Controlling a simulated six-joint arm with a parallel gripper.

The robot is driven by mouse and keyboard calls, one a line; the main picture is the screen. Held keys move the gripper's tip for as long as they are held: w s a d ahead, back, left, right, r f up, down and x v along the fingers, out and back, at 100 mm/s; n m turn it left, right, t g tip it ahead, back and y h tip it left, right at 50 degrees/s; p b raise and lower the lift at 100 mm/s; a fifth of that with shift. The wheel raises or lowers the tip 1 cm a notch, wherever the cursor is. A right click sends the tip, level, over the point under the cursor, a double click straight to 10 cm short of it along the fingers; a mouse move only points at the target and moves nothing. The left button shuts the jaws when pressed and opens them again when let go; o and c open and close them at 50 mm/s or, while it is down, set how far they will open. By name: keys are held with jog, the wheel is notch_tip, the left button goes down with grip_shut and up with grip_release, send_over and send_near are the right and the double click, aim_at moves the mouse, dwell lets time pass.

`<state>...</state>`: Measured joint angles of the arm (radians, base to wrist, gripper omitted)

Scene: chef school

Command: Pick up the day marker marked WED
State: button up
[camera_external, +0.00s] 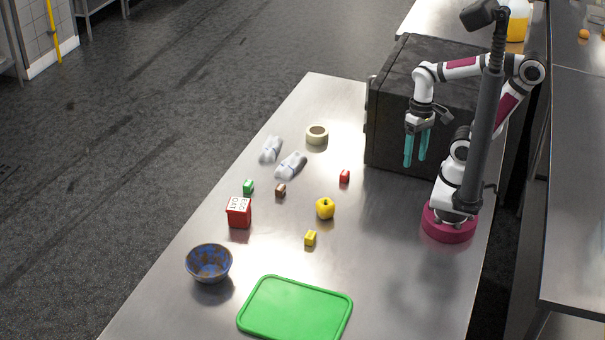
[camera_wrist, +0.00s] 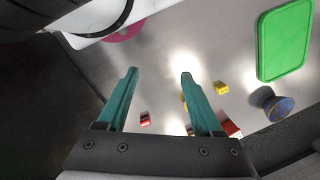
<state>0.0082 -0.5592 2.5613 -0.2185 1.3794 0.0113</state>
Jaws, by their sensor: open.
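Several small block-shaped markers lie on the steel table: a green one (camera_external: 248,187), a brown one (camera_external: 280,190), a red one (camera_external: 344,176) and a yellow one (camera_external: 310,238). Their lettering is too small to read, so I cannot tell which is marked WED. In the wrist view the red marker (camera_wrist: 145,119) shows between the fingers and the yellow marker (camera_wrist: 221,88) right of them. My gripper (camera_external: 414,160), with teal fingers, is open and empty, above the table and right of the red marker. It also shows in the wrist view (camera_wrist: 159,73).
A yellow apple (camera_external: 325,209), a red box (camera_external: 239,213), a blue bowl (camera_external: 209,263) and a green board (camera_external: 295,312) stand on the table (camera_external: 400,270). A tape roll (camera_external: 317,135) and grey-white pieces (camera_external: 290,166) lie farther back. A large black box (camera_external: 395,110) stands close behind my gripper.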

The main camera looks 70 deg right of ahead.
jog(key=w+d+f+n+g+h, duration=0.3)
jog(key=w+d+n+g+h, duration=0.1)
jog(key=w+d+n+h, duration=0.3)
jog(key=n+t+h, duration=0.3)
jog(key=n+h, duration=0.5)
jog(key=n, duration=0.8)
send_over(344, 174)
jog(key=a, duration=0.2)
notch_tip(344, 174, down, 11)
jog(key=shift+t, duration=0.4)
notch_tip(344, 174, down, 6)
jog(key=shift+r, duration=0.15)
jog(key=shift+d+f, duration=1)
jog(key=shift+f, duration=0.1)
jog(key=shift+d+f, duration=0.15)
jog(key=shift+d, duration=0.25)
grip_shut()
